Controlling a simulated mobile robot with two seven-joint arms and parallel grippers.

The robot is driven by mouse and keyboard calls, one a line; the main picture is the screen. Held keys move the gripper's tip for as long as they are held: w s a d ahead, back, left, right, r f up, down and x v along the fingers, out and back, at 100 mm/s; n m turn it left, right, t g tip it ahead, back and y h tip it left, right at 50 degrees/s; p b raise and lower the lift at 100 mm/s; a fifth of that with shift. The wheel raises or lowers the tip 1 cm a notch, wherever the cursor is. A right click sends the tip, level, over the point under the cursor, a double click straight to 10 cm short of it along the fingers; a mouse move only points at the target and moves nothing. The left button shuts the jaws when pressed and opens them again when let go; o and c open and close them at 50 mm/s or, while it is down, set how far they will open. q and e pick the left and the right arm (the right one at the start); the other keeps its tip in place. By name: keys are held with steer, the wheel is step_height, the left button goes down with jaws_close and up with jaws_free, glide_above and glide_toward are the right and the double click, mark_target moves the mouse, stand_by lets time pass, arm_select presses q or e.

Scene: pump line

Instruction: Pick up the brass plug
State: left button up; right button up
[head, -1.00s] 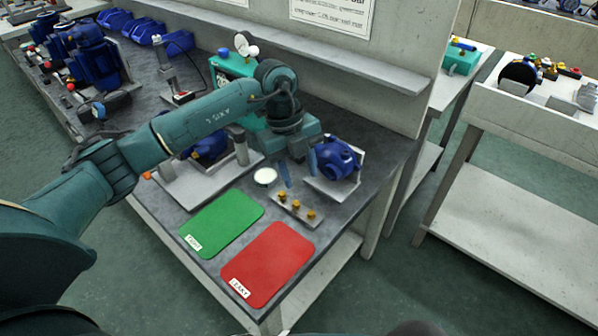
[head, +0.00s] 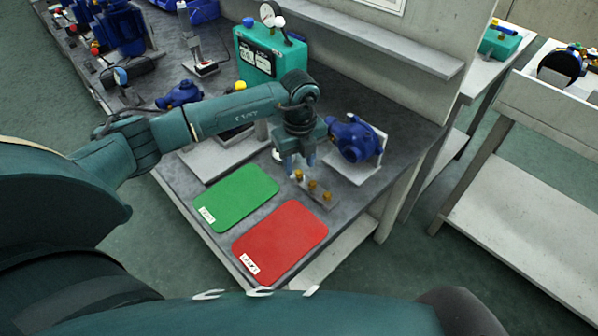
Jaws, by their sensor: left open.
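Several small brass plugs stand in a row on a grey strip (head: 320,192) on the bench: one at the back left (head: 298,175), a middle one (head: 313,185) and a front right one (head: 327,196). My left gripper (head: 299,167) is open and points down at the back-left end of the row. Its fingertips are just behind and above the back-left plug; I cannot tell whether they touch it. Nothing shows between the fingers. My right gripper is out of view.
A green mat (head: 237,197) and a red mat (head: 281,241) lie in front. A blue pump (head: 354,138) on a grey plate stands right of the gripper. A teal test box (head: 262,60) stands behind. A white round dish (head: 277,155) is partly hidden by the gripper.

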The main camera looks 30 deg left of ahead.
mark_target(299, 174)
arm_select(q)
step_height(299, 174, down, 2)
steer(key=shift+f, duration=0.2)
jaws_close()
stand_by(0.4)
